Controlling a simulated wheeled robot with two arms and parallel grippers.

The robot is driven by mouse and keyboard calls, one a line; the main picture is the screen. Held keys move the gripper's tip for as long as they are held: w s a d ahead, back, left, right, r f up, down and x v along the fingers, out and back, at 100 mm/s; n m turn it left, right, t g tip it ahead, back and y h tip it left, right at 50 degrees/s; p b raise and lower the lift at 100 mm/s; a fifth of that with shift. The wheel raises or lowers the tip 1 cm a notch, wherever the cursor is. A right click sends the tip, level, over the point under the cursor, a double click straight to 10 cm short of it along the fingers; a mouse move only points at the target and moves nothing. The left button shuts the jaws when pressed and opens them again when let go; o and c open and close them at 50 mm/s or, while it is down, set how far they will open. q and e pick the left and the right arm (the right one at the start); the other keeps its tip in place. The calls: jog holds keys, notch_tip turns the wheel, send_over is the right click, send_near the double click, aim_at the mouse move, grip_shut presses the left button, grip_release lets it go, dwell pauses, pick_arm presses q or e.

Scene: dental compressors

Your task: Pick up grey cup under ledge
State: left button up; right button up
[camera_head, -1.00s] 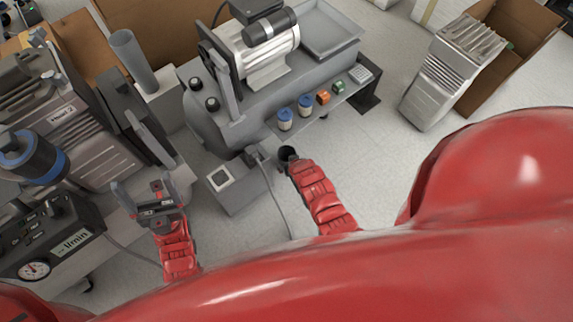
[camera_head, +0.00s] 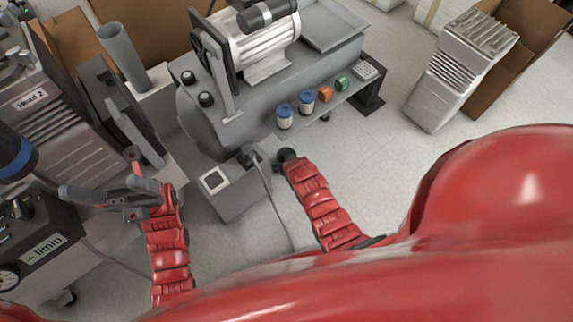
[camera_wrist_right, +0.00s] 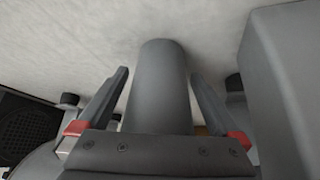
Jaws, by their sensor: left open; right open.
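A plain grey cylinder, which looks like the grey cup (camera_wrist_right: 160,85), stands between the two fingers of my right gripper (camera_wrist_right: 160,73) in the right wrist view. The fingers are open, one on each side, with gaps visible. In the head view the end of my right arm (camera_head: 286,154) is by the compressor's lower edge, near the ledge (camera_head: 345,97). Its fingers and the cup there are hidden. My left gripper (camera_head: 100,180) is open and empty at the left, beside the grey machines.
The ledge carries blue-lidded jars (camera_head: 285,117), an orange block (camera_head: 325,94) and a green block (camera_head: 342,83). A grey box with a cable (camera_head: 225,190) stands left of my right arm. A tall grey tube (camera_head: 122,55) stands at the back left.

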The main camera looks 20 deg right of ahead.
jog(key=shift+f, duration=0.1)
jog(key=c, duration=1.2)
